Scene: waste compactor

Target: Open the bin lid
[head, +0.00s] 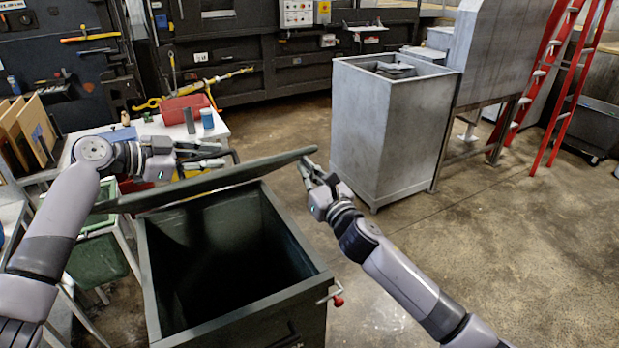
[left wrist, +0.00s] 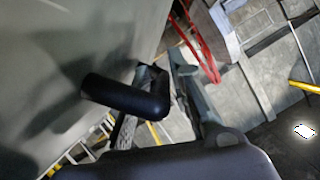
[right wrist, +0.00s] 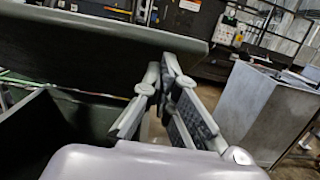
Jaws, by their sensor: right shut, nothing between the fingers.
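The dark green bin (head: 325,280) stands in the lower middle of the head view, its dark inside showing. Its lid (head: 250,172) is raised and tilted up along the far side; its underside edge also shows in the right wrist view (right wrist: 100,35). My left gripper (head: 222,157) is at the lid's outer face. Its fingers are apart beside the black bent handle (left wrist: 130,95); firm contact cannot be told. My right gripper (head: 308,168) is shut and empty, its tips close to the lid's right end; touching cannot be told. Its closed fingers show in the right wrist view (right wrist: 166,65).
A white table (head: 215,130) with a red box (head: 185,108) stands behind the lid. A grey metal cabinet (head: 385,130) stands to the right, with a red ladder (head: 560,80) beyond. A red-knobbed latch (head: 338,300) sticks out from the bin.

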